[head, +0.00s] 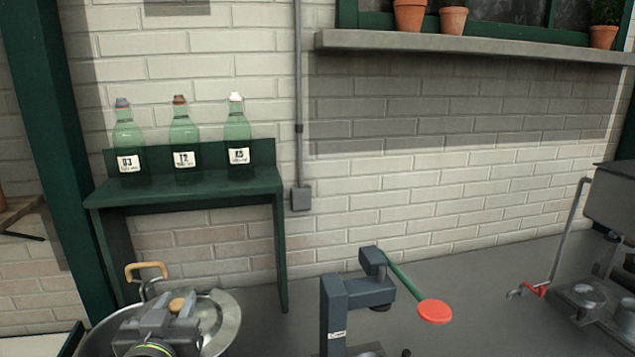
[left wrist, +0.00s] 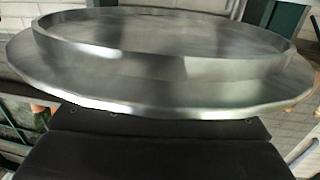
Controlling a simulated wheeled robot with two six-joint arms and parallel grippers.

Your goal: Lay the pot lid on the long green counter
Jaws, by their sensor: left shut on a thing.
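My left gripper (head: 172,316) is low at the left in the head view, shut on the pot lid at its tan knob (head: 178,304). The pot lid (head: 229,318) is a round, silvery metal disc. In the left wrist view the lid (left wrist: 160,92) fills the upper middle, with a raised ring and a wide flange. A tan bail handle (head: 147,266) rises behind the gripper. The vessel under the lid is mostly hidden, and I cannot tell whether the lid touches it. No counter is clearly identifiable as the long green one. My right gripper is out of view.
A green wall table (head: 97,199) bears three labelled green bottles (head: 184,130). A dark press-like device (head: 335,310) with a red-tipped green lever (head: 434,312) stands at the lower middle. A grey machine (head: 612,210) stands at the right.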

